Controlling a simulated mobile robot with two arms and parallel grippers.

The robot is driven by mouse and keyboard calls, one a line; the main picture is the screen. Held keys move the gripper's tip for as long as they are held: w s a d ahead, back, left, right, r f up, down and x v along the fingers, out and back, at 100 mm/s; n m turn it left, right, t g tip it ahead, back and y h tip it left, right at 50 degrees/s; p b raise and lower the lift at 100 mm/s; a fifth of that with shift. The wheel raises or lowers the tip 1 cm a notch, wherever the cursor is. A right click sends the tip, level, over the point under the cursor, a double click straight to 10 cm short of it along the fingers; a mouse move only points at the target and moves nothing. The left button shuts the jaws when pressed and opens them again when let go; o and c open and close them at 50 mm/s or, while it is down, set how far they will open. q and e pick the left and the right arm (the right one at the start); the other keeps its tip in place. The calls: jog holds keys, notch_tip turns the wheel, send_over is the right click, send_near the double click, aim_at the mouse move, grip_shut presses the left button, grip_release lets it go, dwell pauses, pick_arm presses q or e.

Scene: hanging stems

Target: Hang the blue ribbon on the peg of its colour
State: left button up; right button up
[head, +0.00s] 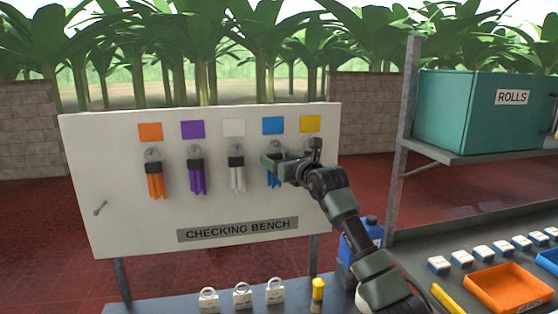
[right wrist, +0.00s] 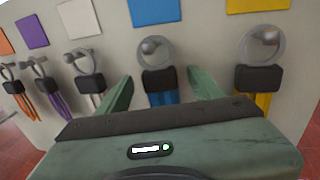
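The blue ribbon (right wrist: 161,99) has a black clip and a grey ring. Its ring (right wrist: 168,59) appears to hang around the round-headed peg (right wrist: 152,45) under the blue card (right wrist: 158,11). In the head view the blue card (head: 273,125) is fourth from the left, and part of the blue ribbon (head: 274,179) shows below my gripper. My right gripper (head: 288,161) is at the board. In the right wrist view its fingers (right wrist: 160,88) are apart, one on each side of the black clip, with visible gaps. My left gripper is not in view.
Orange (head: 156,185), purple (head: 197,180) and white (head: 237,178) ribbons hang to the left; a yellow ribbon (right wrist: 262,103) hangs close on the right. A bare peg (head: 100,208) is at the board's left. A blue jug (head: 366,235) and shelf post (head: 402,150) stand right.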

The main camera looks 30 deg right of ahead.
jog(key=s+b, duration=0.4)
jog(key=s, duration=0.3)
jog(key=shift+s+r, duration=0.25)
jog(key=shift+s, duration=0.15)
jog(key=shift+f, duration=0.1)
